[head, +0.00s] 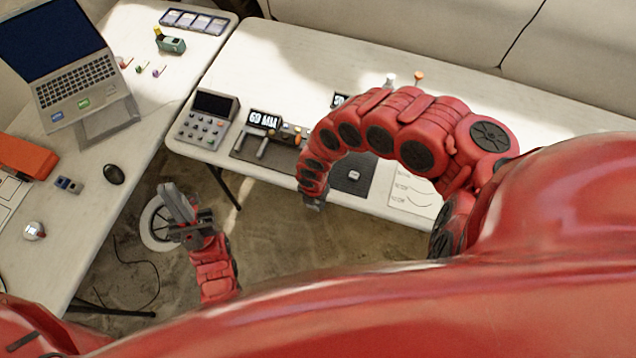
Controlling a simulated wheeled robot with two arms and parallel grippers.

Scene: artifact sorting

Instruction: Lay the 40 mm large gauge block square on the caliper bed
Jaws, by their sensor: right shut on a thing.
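My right arm arches over the table on the right, and my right gripper (314,204) points down at its front edge. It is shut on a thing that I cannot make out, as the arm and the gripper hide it. My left gripper (176,202) points upward over the floor gap between the tables, away from everything. I cannot tell whether its grey fingers are apart. A dark mat (245,148) carries a display reading "60 MM" (264,118) and small metal pieces (263,148). My arm covers the middle of the mat. I cannot make out the 40 mm block or the caliper bed.
A grey keypad device (208,118) stands left of the mat. A small pale piece (354,174) lies on the mat's right part, beside a paper sheet (412,190). A laptop (70,75), a mouse (114,174) and an orange box (28,156) are on the left table.

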